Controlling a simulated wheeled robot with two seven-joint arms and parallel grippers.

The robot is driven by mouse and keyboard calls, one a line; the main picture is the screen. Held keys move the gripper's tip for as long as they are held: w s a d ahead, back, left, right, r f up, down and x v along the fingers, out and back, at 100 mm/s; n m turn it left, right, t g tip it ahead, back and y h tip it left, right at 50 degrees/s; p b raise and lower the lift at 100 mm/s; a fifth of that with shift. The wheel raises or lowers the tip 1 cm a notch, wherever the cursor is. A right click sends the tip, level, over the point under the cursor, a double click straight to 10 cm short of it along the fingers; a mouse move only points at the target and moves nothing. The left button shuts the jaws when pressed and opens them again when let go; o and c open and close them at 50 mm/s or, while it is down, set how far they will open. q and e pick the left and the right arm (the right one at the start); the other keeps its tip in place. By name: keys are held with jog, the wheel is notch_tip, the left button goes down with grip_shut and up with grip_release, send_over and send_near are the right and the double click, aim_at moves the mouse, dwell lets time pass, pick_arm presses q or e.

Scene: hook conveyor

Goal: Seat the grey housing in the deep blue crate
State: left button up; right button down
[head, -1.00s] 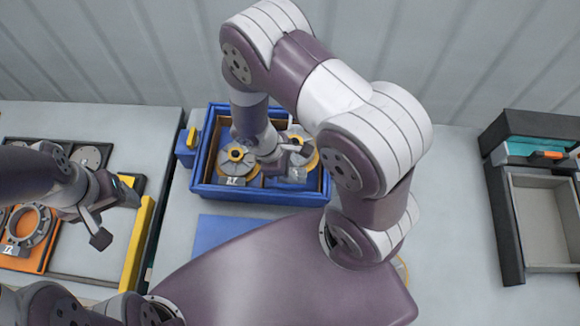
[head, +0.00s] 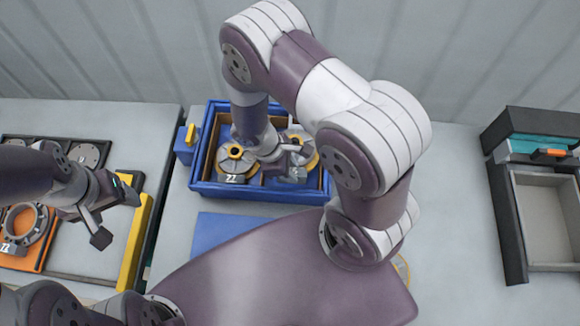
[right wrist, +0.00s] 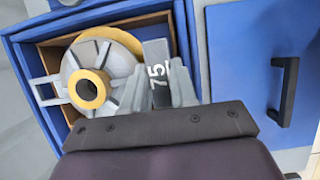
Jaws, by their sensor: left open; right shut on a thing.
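The deep blue crate (head: 255,194) stands mid-table with a brown inner lining. A grey housing (head: 311,160) with a yellow ring is inside its right part, partly hidden by my right arm. I cannot tell whether the housing rests fully on the crate floor. My left gripper (head: 120,215) is open and empty, left of the crate.
Another grey round part (head: 236,160) with a number tag sits in the crate's left part. A blue panel (head: 220,232) lies in front of the crate. A tray with an orange section (head: 22,262) is at the left. A grey-bottomed bin (head: 548,220) stands right, with clear table between.

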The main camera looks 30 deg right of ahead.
jog(key=shift+f+b, duration=1.75)
jog(key=shift+f, duration=0.35)
jog(key=shift+r, duration=0.1)
jog(key=shift+r+p, duration=3.45)
jog(key=shift+r, duration=0.25)
jog(key=shift+f, duration=0.1)
